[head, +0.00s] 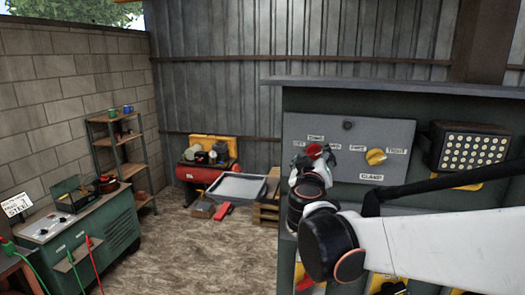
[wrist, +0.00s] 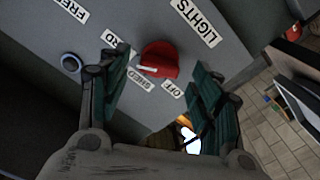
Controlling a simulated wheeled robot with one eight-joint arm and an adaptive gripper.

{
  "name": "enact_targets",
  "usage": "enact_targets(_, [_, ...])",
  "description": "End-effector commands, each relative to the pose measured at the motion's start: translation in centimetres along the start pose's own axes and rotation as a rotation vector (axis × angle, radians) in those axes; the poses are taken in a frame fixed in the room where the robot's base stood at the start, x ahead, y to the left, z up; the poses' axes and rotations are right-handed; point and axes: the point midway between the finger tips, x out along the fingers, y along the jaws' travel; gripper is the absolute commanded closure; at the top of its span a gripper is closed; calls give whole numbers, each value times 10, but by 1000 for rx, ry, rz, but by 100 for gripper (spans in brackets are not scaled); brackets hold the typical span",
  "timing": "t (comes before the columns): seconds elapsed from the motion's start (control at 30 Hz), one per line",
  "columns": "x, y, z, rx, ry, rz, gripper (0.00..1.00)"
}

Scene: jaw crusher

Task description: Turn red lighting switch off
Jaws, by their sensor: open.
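The red lighting switch (wrist: 160,60) is a round red knob on the grey control panel (wrist: 60,35), with a white mark on its lower left edge. A LIGHTS label (wrist: 196,22) and an OFF label (wrist: 172,90) are on the panel around it. In the wrist view my gripper (wrist: 158,66) is open, with one finger on each side of the knob. I cannot tell whether the fingers touch it. In the head view my gripper (head: 308,165) is at the left part of the panel, and the red knob (head: 313,151) shows partly behind it.
A yellow clamp knob (head: 376,156) is on the same panel, to the right. A lamp (head: 472,147) stands to the right of the panel. A green cabinet (head: 75,235), shelf (head: 120,150) and red machine (head: 198,172) stand at the left and back. The floor between is mostly open.

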Motion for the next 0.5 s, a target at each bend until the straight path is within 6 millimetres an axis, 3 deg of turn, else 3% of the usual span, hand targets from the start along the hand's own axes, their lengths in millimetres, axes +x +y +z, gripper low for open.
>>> enact_targets(0.2, [21, 0, -1, 0, 0, 0, 42])
enact_targets(0.5, [25, 0, 0, 0, 0, 0, 42])
